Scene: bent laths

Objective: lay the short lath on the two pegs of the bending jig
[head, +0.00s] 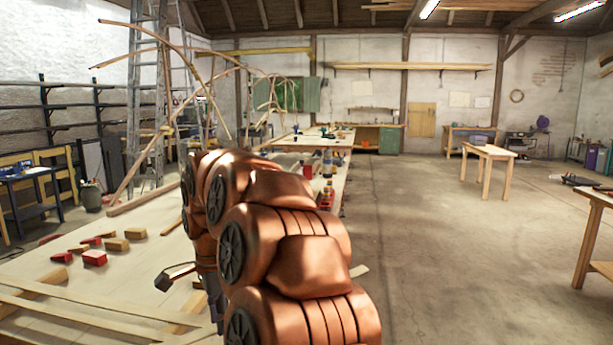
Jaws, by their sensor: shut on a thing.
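My copper arm fills the lower middle of the head view and hides much of the bench behind it. My gripper (215,306) shows only as a dark part at the arm's lower left; its fingertips are mostly hidden. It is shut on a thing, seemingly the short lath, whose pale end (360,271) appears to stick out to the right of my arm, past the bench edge. The lath's middle is hidden. Long pale laths (75,318) lie at the bench's near left. I cannot make out the bending jig or its two pegs.
The pale bench (140,262) carries red blocks (94,258) and wooden blocks (117,244) at the left. Bottles (327,195) stand behind my arm. A stepladder (147,110) and tall bent laths rise at the back left.

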